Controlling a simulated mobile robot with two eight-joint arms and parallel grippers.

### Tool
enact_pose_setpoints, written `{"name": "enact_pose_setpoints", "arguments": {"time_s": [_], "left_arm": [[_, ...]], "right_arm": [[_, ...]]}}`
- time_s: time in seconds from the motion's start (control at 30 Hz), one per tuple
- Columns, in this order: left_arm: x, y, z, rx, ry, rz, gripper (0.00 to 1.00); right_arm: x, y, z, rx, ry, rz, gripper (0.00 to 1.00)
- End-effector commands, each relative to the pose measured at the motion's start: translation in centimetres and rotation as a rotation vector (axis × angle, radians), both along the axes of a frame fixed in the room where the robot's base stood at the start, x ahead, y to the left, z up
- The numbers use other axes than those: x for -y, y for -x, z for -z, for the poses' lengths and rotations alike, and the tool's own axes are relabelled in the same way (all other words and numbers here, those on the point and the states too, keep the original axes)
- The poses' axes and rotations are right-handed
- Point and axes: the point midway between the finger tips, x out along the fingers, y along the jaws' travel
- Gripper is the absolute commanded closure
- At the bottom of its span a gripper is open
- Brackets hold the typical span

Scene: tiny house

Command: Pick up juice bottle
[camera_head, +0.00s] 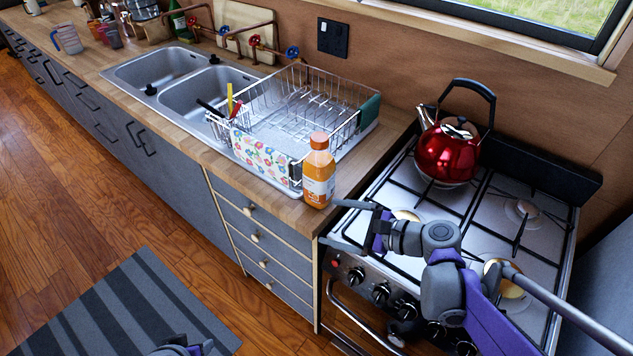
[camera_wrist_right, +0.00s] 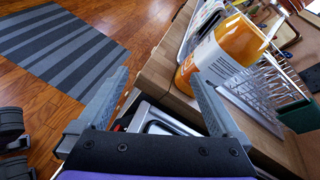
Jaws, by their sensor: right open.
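The juice bottle (camera_head: 319,180) stands upright on the wooden counter by the stove, at the right front corner of the dish rack. It is filled with orange juice and has an orange cap and a white label. My right gripper (camera_head: 334,222) is open and empty, just to the right of and in front of the bottle, over the stove's near left corner. In the right wrist view the bottle (camera_wrist_right: 225,52) is beyond the fingertips (camera_wrist_right: 158,78), on the right finger's side, not between the fingers. A small part of my left arm shows at the bottom edge of the head view; its fingers are hidden.
The wire dish rack (camera_head: 352,120) stands close behind the bottle, with a flowered cloth on its front. A red kettle (camera_head: 447,153) sits on the stove (camera_head: 408,180). A double sink (camera_head: 172,66) is further left. Floor and a striped rug (camera_head: 130,310) lie in front.

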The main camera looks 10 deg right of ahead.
Motion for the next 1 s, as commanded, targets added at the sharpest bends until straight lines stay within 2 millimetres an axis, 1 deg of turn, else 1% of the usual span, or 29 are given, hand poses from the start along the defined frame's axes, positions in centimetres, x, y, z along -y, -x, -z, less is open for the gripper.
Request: {"name": "enact_pose_setpoints", "arguments": {"time_s": [0.03,0.1,0.2,0.3,0.37,0.5,0.6,0.83,1.0], "left_arm": [[0.0,0.1,0.7,-0.002,0.000,0.000,0.50],[0.0,0.1,1.0,-0.004,0.000,0.000,0.50],[0.0,0.2,1.4,-0.005,0.000,0.000,0.50],[0.0,0.2,1.4,-0.005,0.000,0.000,0.50],[0.0,0.2,1.4,-0.005,0.000,0.000,0.50],[0.0,0.2,1.2,-0.004,0.000,0.000,0.50],[0.0,0.2,1.2,-0.004,0.000,0.000,0.50],[0.0,0.1,1.0,-0.003,0.000,0.000,0.50],[0.0,0.1,0.7,-0.002,0.000,0.000,0.50]], "right_arm": [[1.5,-1.2,-0.3,-0.017,-0.128,0.055,0.00],[3.0,-2.3,-1.3,-0.034,-0.292,0.107,0.00],[4.8,-3.1,-2.4,-0.047,-0.455,0.147,0.00],[5.5,-3.7,-3.0,-0.052,-0.540,0.161,0.00],[5.3,-4.2,-3.3,-0.053,-0.561,0.163,0.00],[3.7,-5.9,-3.4,-0.055,-0.566,0.160,0.00],[2.8,-7.1,-3.4,-0.055,-0.564,0.162,0.00],[1.7,-8.5,-3.4,-0.054,-0.563,0.163,0.00],[0.2,-10.6,-3.7,-0.053,-0.561,0.161,0.00]]}}
